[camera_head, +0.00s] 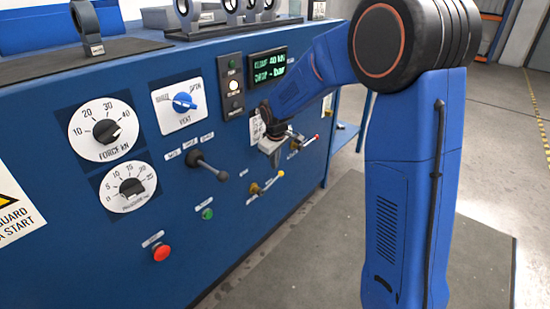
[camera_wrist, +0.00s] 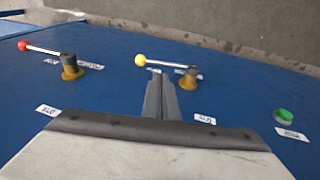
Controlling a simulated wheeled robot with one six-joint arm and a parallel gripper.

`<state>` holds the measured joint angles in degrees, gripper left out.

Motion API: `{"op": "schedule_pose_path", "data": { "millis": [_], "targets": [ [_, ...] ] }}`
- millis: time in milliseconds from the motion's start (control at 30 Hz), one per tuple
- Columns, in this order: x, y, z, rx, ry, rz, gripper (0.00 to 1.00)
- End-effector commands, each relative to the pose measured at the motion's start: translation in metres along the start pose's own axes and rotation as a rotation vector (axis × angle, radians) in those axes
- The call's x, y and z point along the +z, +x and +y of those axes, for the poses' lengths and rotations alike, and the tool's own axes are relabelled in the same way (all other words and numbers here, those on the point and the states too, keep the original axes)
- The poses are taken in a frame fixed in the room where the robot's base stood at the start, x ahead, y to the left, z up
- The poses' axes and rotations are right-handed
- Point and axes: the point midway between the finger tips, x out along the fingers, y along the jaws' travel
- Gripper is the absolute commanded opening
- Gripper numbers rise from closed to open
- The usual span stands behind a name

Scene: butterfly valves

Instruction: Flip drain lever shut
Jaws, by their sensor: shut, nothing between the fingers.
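Two small levers with brass bases stand on the blue panel, and their labels are too small to read, so I cannot tell which is the drain lever. The yellow-tipped lever (camera_head: 256,188) is low on the panel; in the wrist view its handle (camera_wrist: 162,63) runs left from the base to a yellow ball. The red-tipped lever (camera_head: 296,146) is farther right; it also shows in the wrist view (camera_wrist: 46,51), at upper left. My gripper (camera_wrist: 161,82) is shut and empty, its fingertips appearing just below the yellow-tipped handle; contact is unclear. In the head view my gripper (camera_head: 272,152) is partly hidden.
A black-knobbed lever (camera_head: 207,166), a green button (camera_head: 207,214) and a red button (camera_head: 161,252) are left of the levers. Dials, a vent knob (camera_head: 184,102) and a lit display (camera_head: 268,66) are above. The floor in front is clear.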

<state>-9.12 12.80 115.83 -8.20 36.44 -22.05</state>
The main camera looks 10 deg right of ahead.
Motion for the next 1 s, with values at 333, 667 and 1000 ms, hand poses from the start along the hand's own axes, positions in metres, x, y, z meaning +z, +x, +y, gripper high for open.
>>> {"op": "schedule_pose_path", "data": {
  "millis": [333, 667, 1000],
  "targets": [
    [0.001, 0.059, 0.0, -0.001, 0.0, -0.002, 0.0],
    [0.0, 0.084, 0.0, 0.0, 0.0, 0.0, 0.0],
    [0.0, 0.085, 0.0, 0.001, 0.0, 0.0, 0.0]
  ]
}}
